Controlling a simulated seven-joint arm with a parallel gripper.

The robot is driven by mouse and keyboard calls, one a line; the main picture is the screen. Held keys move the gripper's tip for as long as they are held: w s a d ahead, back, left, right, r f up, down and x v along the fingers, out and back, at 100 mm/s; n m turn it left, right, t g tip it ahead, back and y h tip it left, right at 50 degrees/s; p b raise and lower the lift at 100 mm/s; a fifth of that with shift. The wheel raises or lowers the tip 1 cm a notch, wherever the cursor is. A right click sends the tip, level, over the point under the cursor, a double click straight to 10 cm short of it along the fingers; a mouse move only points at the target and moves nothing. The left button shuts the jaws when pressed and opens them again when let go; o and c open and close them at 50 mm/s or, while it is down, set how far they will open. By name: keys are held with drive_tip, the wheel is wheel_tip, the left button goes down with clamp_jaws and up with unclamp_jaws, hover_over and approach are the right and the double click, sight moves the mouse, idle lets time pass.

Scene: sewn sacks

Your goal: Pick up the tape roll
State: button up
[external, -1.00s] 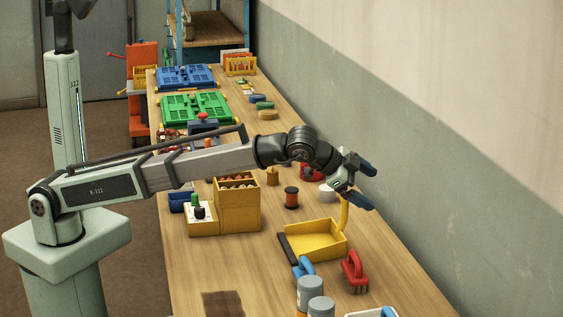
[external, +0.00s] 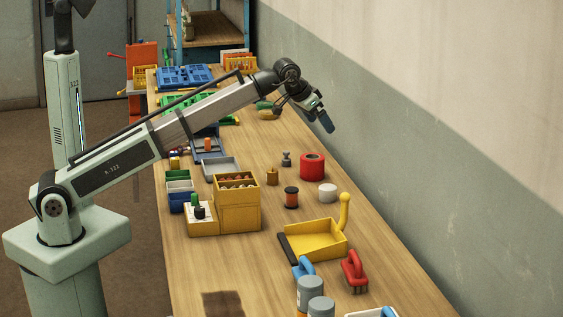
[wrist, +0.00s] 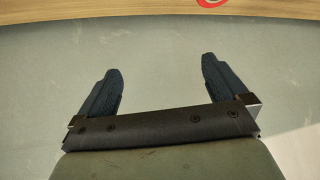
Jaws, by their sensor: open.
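The tape roll (external: 312,166) is a short red cylinder with a dark centre on top. It sits on the wooden table near its right edge. My gripper (external: 323,116) is raised above and beyond it in the external view, open and empty, with its fingers pointing down to the right. In the wrist view the open fingers (wrist: 160,68) face the grey-green wall band. A red curved edge with a white middle, seemingly the tape roll, is cut off at the top of that view.
Near the tape roll stand a white round piece (external: 328,192), a dark-and-red spool (external: 291,197), a small grey item (external: 286,159) and a brass piece (external: 272,176). A yellow dustpan (external: 316,240) lies nearer, with a yellow box (external: 238,205) to the left. The wall (external: 400,180) borders the table's right side.

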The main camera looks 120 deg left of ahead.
drive_tip(key=s+a+n, duration=0.2)
drive_tip(key=s+a, duration=0.2)
drive_tip(key=s, duration=0.3)
drive_tip(key=n+g+h, duration=0.3)
drive_tip(key=n+h, duration=0.1)
drive_tip(key=h, duration=0.2)
hover_over(312, 156)
wheel_tip(312, 156, down, 6)
drive_tip(key=shift+d+f, duration=0.4)
drive_tip(key=shift+f, duration=0.35)
wheel_tip(312, 156, down, 6)
drive_tip(key=shift+f, duration=0.25)
drive_tip(key=shift+w+a+f, duration=0.1)
drive_tip(key=shift+a+f, duration=0.05)
drive_tip(key=shift+f, duration=1.3)
drive_tip(key=shift+a+f, duration=0.15)
drive_tip(key=shift+f, duration=1.3)
drive_tip(key=shift+c, duration=0.2)
drive_tip(key=c, duration=0.8)
